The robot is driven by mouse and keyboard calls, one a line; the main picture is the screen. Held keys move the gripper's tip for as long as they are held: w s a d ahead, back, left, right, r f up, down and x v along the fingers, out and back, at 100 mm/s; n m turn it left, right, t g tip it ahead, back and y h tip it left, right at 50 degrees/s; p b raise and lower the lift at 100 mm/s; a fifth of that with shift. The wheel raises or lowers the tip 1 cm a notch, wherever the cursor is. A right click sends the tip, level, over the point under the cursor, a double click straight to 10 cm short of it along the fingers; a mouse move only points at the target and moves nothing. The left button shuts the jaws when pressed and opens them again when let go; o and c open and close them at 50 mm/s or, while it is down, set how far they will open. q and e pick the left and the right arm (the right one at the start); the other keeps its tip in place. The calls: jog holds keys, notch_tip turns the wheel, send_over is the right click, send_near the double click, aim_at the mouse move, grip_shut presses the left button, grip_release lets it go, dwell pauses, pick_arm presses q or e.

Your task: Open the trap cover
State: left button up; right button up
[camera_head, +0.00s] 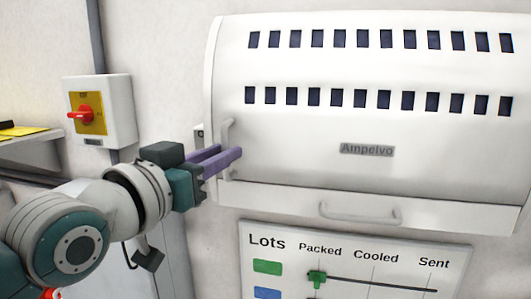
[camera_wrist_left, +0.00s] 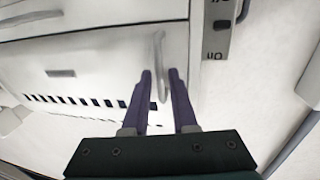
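The white trap cover (camera_head: 300,150) is a curved panel with two rows of dark slots and an "Ampelvo" label; it sits shut on the wall unit. A white vertical handle (camera_head: 227,132) is at its lower left edge. My left gripper (camera_head: 231,157), with two purple fingers, is at this handle. In the left wrist view the handle (camera_wrist_left: 160,58) shows between the spread fingertips (camera_wrist_left: 160,74) of the left gripper, with a gap visible beside it. The slotted cover also shows in the left wrist view (camera_wrist_left: 110,80). My right gripper is in neither view.
Below the cover is a white tray front with a horizontal handle (camera_head: 358,213). A "Lots" board (camera_head: 350,258) hangs underneath. A switch box (camera_head: 100,108) with a red knob is on the wall to the left, near my arm. A shelf edge (camera_head: 30,137) is at far left.

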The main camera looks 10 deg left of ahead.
pick_arm(q)
grip_shut()
dwell(1.1)
